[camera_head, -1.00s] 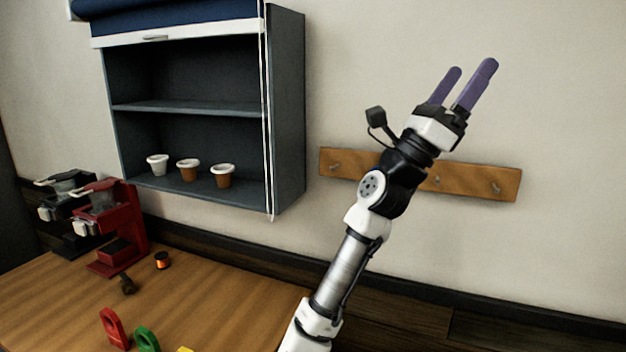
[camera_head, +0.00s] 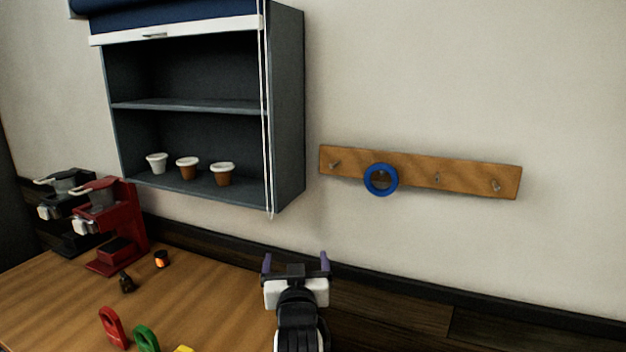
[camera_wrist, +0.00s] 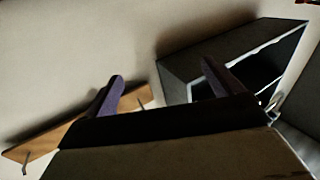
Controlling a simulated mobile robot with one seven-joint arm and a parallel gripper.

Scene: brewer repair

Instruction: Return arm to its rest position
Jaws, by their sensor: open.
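My gripper (camera_head: 296,262) is low in the head view, at the right end of the wooden table and in front of the wall. Its two purple fingers are spread wide with nothing between them. The fingers also show in the wrist view (camera_wrist: 162,85), apart and empty. The arm is folded down, and part of it is cut off by the bottom edge of the head view.
A wooden peg rail (camera_head: 455,180) on the wall carries a blue ring (camera_head: 381,193). An open cabinet (camera_head: 290,110) holds several cups. Red (camera_head: 128,225) and black coffee machines stand at the left. Red (camera_head: 112,328) and green (camera_head: 146,339) pieces lie on the table (camera_head: 215,300).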

